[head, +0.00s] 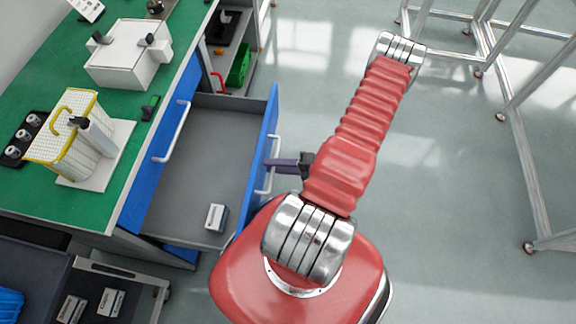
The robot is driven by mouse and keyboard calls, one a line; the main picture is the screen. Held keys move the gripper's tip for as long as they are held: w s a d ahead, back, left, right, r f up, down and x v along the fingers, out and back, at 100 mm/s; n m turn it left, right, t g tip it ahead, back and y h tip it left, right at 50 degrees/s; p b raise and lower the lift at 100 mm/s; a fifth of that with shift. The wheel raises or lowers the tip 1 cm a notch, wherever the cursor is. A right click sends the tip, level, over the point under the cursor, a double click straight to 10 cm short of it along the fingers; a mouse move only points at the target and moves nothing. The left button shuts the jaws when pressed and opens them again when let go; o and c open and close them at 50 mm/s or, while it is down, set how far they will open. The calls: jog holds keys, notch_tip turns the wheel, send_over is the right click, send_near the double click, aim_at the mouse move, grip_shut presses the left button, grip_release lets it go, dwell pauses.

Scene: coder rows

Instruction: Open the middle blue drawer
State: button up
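The middle blue drawer (262,150) stands pulled well out from the green-topped workbench, and its grey inside shows. A small white box with a dark label (216,217) lies in it near the front. The white bar handle (272,145) is on the outer face of the blue front. My gripper (272,163) is at this handle, its dark fingers reaching across it from the right. The fingers overlap from this angle, so I cannot tell whether they are shut on the handle.
A shut blue drawer (160,135) with a white handle is above the open one. A white box (128,54) and a yellow-rimmed basket (70,135) stand on the bench. Grey floor lies free to the right, before a metal frame (520,150).

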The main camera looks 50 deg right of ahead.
jog(key=v, duration=1.3)
jog(key=shift+s, duration=0.3)
jog(key=shift+d, duration=0.15)
